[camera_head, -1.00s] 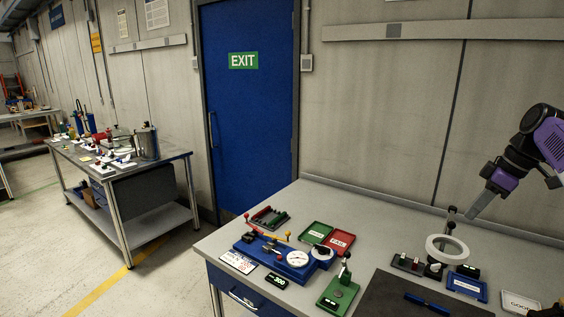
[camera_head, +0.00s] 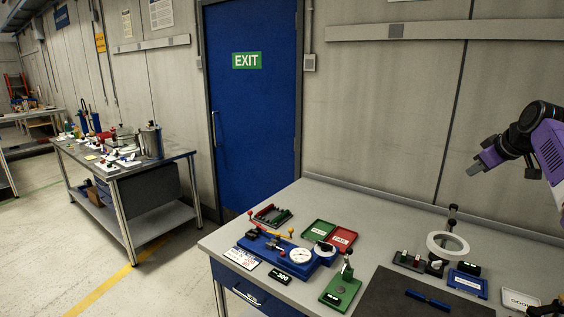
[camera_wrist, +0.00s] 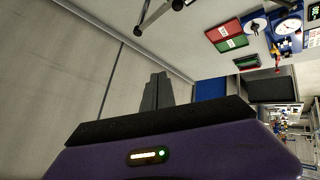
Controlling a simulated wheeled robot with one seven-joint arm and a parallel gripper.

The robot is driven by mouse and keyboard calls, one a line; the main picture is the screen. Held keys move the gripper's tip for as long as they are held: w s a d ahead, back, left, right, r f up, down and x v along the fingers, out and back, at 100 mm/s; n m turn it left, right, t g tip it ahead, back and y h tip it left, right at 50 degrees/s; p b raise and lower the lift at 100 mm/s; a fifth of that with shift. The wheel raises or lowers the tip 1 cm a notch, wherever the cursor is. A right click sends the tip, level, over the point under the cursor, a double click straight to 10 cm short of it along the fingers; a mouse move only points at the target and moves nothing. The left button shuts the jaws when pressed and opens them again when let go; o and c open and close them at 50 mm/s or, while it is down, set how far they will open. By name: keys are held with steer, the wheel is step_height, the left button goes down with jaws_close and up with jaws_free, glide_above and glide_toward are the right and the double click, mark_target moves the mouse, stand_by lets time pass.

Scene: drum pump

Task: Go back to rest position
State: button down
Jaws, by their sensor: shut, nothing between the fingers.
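My gripper (camera_head: 480,163) is at the right of the head view, raised above the workbench and pointing left. It is shut and empty, and touches nothing. In the wrist view its closed grey fingers (camera_wrist: 157,92) show against the wall and bench edge. The workbench (camera_head: 232,235) stands below and to the left of it. A white ring on a stand (camera_head: 447,245) is on the bench below the gripper, with clear air between them.
The bench holds a blue fixture with a dial (camera_head: 290,258), a green tray (camera_head: 318,233), a red tray (camera_head: 342,239), a green-based stand (camera_head: 340,291) and a dark mat (camera_head: 390,300). A second table (camera_head: 120,177) stands at left, beside a blue exit door (camera_head: 252,110).

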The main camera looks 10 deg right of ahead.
steer(key=w+a+f+m+t+h+b, duration=0.1)
steer(key=a+f+m+t, duration=0.2)
steer(key=f, duration=0.4)
steer(key=w+a+f+t+h, duration=0.1)
steer(key=a+f+t+h, duration=0.1)
steer(key=a+f, duration=0.4)
steer(key=s+a+f+m+t+b, duration=0.1)
steer(key=s+a+f+m+t, duration=0.15)
steer(key=s+a+f, duration=1)
steer(key=s+a+f+n+y+b, duration=0.1)
steer(key=s+a, duration=0.6)
steer(key=s, duration=0.9)
steer(key=s+a+f+g+y+b, duration=0.1)
steer(key=s+a, duration=0.7)
steer(key=s, duration=0.8)
steer(key=s+a+f+n+y+b, duration=0.1)
steer(key=s+a, duration=0.7)
steer(key=s, duration=0.8)
steer(key=shift+s+a+f+n+y+b, duration=0.2)
steer(key=shift+s+f+n+y+b, duration=0.2)
steer(key=shift+f+y, duration=0.55)
